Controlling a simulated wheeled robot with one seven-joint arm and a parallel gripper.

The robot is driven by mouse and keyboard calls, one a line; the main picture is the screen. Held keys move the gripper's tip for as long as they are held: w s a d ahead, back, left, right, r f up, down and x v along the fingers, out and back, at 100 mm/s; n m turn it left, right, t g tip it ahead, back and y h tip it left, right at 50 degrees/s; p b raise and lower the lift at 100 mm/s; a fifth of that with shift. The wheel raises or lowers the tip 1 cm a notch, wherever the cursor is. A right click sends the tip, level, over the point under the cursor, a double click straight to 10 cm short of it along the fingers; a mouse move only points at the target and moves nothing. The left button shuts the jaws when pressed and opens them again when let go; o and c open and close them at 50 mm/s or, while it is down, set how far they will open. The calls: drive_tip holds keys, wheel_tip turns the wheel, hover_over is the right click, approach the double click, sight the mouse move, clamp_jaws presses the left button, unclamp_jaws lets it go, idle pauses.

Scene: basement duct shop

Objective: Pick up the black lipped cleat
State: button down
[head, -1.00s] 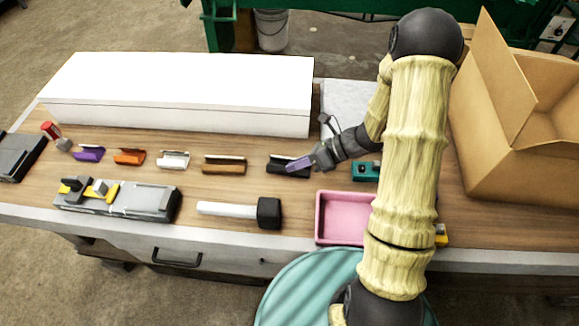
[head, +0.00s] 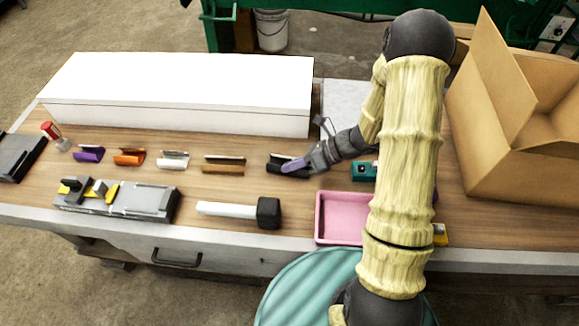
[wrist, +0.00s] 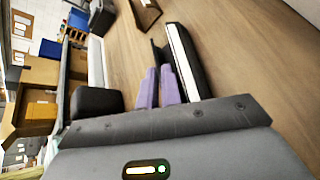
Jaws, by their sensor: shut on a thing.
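The black lipped cleat (head: 285,161) lies on the wooden workbench, at the right end of a row of similar cleats. It also shows in the wrist view as a dark channel piece (wrist: 190,62) with a pale strip along it. My gripper (head: 294,165) reaches it from the right, low at the bench top. In the wrist view its purple fingers (wrist: 159,84) are close together at the cleat's near lip and shut on it. The finger contact is partly hidden.
Brown (head: 224,164), white (head: 174,160), orange (head: 129,157) and purple (head: 88,153) cleats lie to the left. A mallet (head: 240,210) and a pink tray (head: 340,218) are in front. A long white box (head: 185,90) stands behind. An open cardboard box (head: 520,150) stands at right.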

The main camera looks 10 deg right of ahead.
wheel_tip(320, 180, up, 10)
drive_tip(key=shift+p, duration=0.45)
idle(0.6)
